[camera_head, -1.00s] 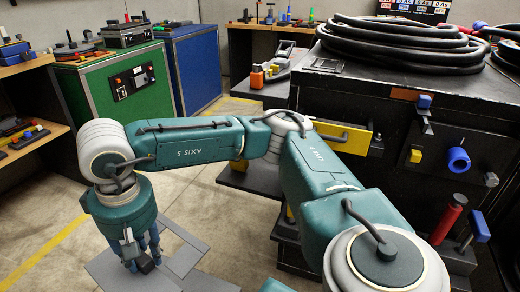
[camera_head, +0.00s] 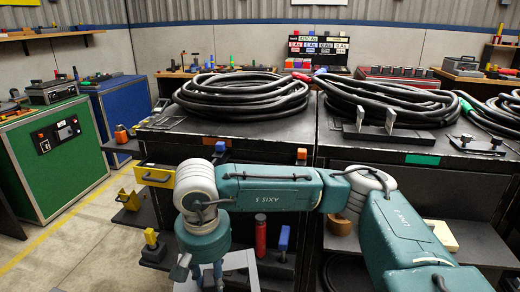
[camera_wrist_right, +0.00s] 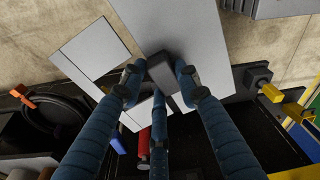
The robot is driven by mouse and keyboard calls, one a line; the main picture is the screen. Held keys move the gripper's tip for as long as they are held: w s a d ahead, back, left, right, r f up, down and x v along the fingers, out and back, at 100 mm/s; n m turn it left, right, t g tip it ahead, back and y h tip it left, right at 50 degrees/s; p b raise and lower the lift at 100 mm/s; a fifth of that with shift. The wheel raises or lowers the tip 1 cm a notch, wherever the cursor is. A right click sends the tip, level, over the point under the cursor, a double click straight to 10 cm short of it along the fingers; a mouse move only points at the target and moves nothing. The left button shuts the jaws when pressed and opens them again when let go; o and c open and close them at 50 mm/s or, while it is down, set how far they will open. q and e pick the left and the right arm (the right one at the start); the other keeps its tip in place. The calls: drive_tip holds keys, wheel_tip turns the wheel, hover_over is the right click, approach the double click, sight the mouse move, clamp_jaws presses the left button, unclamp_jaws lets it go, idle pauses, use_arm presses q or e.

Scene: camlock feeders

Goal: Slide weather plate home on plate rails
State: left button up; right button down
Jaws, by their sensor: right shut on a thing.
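My right gripper (camera_head: 208,276) hangs low in front of the black cabinets, fingers pointing down. In the right wrist view its three blue fingers (camera_wrist_right: 160,78) are closed around a dark block-like grip on a flat pale grey plate (camera_wrist_right: 185,30), which I take as the weather plate. Its pale surface also shows beside the fingers in the head view (camera_head: 240,264). A second pale panel (camera_wrist_right: 95,48) shows to its left in the wrist view; I cannot tell whether it is part of the same plate. I cannot make out the plate rails. My left gripper is not in view.
Black cabinets (camera_head: 270,150) with coiled cables (camera_head: 240,95) on top stand ahead. A yellow handled panel (camera_head: 155,176), a red cylinder (camera_head: 260,236) and a blue-topped part (camera_head: 284,238) are close to the arm. Open floor lies left, before the green cabinet (camera_head: 50,165).

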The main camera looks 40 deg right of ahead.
drive_tip(key=w+d+r+m+g+p, duration=0.1)
drive_tip(key=d+r+m+p, duration=0.4)
drive_tip(key=r+m+p, duration=0.9)
drive_tip(key=d+r+m+g+p, duration=0.1)
drive_tip(key=d+r+m+p, duration=0.5)
drive_tip(key=p, duration=1.3)
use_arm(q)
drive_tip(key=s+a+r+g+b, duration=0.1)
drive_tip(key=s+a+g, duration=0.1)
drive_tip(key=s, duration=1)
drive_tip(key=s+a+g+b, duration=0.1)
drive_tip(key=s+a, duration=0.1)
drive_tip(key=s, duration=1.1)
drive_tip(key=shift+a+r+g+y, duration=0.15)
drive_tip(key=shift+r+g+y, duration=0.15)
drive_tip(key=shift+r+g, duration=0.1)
use_arm(e)
drive_tip(key=w, duration=0.1)
drive_tip(key=w+d+m, duration=0.2)
drive_tip(key=shift+w+f, duration=0.2)
drive_tip(key=shift+f, duration=0.05)
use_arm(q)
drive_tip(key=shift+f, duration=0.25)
use_arm(e)
drive_tip(key=shift+w+d, duration=0.15)
